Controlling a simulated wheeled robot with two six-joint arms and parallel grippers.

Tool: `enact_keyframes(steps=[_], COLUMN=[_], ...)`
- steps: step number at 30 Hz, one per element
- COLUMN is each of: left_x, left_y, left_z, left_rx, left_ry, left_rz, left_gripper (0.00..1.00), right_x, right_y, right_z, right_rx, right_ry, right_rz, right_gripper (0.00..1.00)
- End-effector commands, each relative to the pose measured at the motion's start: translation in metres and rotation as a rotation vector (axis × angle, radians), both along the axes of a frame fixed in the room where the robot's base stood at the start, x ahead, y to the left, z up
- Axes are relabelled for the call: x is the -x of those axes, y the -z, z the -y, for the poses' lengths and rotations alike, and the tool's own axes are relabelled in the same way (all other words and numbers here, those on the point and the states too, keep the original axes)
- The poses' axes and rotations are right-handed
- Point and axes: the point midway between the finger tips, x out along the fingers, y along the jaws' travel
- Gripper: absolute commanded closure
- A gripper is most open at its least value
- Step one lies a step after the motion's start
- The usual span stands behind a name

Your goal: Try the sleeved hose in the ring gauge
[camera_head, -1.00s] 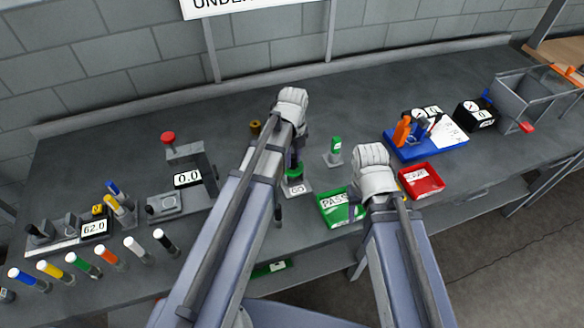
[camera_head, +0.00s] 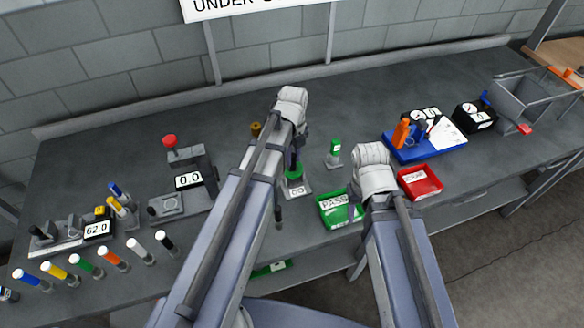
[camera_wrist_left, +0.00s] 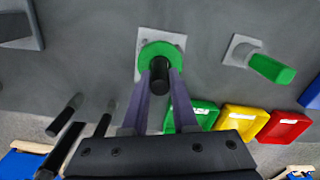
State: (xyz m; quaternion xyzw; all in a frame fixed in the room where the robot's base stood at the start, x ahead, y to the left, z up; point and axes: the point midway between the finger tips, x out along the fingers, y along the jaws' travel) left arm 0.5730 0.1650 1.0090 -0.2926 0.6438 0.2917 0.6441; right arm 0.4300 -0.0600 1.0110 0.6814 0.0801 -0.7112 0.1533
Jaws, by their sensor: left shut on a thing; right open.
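The ring gauge, a green ring (camera_head: 293,176) on a grey plate marked GO (camera_head: 297,190), stands on the bench below my left gripper (camera_head: 293,156). In the left wrist view the green ring (camera_wrist_left: 148,52) lies just beyond the tips of my left gripper (camera_wrist_left: 161,84). That gripper is shut on the dark hose (camera_wrist_left: 160,76), whose black end overlaps the ring's opening. I cannot tell how deep the hose sits in the ring, and its sleeve cannot be made out. My right gripper (camera_head: 357,200) is open beside the green PASS tray, mostly hidden by its own arm.
A green block on a grey stand (camera_head: 335,150) is right of the ring gauge. The PASS tray (camera_head: 342,222), a yellow tray (camera_wrist_left: 242,118) and a red tray (camera_head: 420,183) lie to the right. A press (camera_head: 185,180) and several colour-capped pegs are left.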

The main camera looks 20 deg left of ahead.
Motion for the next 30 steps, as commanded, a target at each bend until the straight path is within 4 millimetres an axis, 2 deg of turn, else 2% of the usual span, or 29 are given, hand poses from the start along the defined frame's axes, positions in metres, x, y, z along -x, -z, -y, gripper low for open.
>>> enact_keyframes(steps=[30], left_x=[0.0], left_y=[-0.041], left_z=[0.0], left_rx=[0.0], left_ry=[0.0], left_rz=[0.0], left_gripper=[1.0], right_x=[0.0], right_y=[-0.041], right_z=[0.0], right_rx=[0.0], right_ry=[0.002], right_rz=[0.0], right_gripper=[0.5])
